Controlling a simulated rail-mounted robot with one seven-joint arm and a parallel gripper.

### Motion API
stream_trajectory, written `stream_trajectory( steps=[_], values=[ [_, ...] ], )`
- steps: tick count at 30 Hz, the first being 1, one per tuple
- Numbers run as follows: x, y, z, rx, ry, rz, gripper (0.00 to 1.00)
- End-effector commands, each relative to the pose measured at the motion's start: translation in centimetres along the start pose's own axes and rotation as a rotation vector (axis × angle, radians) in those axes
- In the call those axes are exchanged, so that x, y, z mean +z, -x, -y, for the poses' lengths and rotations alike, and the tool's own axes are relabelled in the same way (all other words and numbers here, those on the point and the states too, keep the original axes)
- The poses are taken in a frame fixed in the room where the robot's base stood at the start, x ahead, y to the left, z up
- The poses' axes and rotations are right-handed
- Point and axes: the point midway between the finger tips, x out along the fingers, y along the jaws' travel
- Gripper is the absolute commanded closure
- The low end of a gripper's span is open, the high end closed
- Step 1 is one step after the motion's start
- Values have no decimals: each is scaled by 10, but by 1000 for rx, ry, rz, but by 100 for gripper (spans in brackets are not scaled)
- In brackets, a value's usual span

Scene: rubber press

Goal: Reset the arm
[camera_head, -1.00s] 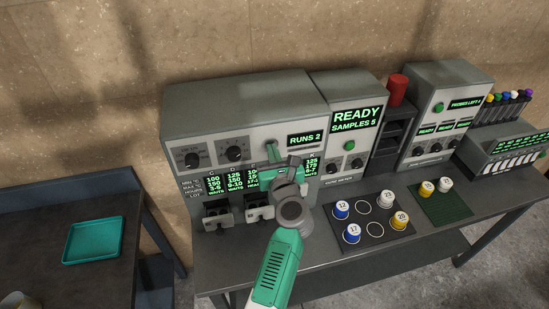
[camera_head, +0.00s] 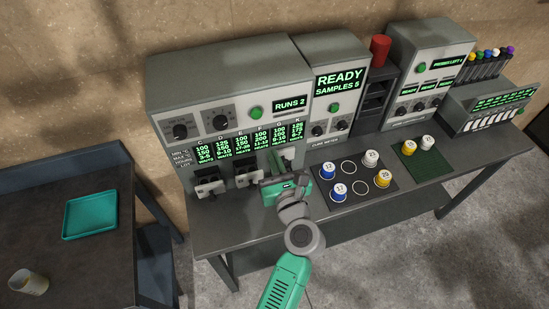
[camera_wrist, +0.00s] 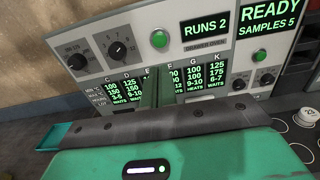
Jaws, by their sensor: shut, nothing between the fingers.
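My gripper (camera_head: 284,160) is shut and empty. In the head view it is in front of the drawer oven (camera_head: 232,98), close to the lower right part of its front panel, and hides part of what lies behind it. In the wrist view the green gripper body fills the bottom, and the oven (camera_wrist: 140,30) stands beyond it. The oven's green button (camera_head: 255,112) is uncovered, and its display (camera_head: 290,104) reads RUNS 2.
The cure meter (camera_head: 340,82) shows READY, SAMPLES 5. Numbered cups stand on a dark mat (camera_head: 333,171) and a green mat (camera_head: 428,170) at the right. A teal tray (camera_head: 90,214) and a cup (camera_head: 27,281) are on the left table.

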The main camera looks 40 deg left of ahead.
Motion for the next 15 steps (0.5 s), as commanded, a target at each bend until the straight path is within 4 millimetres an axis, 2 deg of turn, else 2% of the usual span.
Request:
stream_trajectory(
  steps=[13,14,15],
  values=[
    [0,0,0,0,0,0,100],
    [3,0,1,-2,12,1,100],
    [14,1,5,-11,69,3,100]
  ],
)
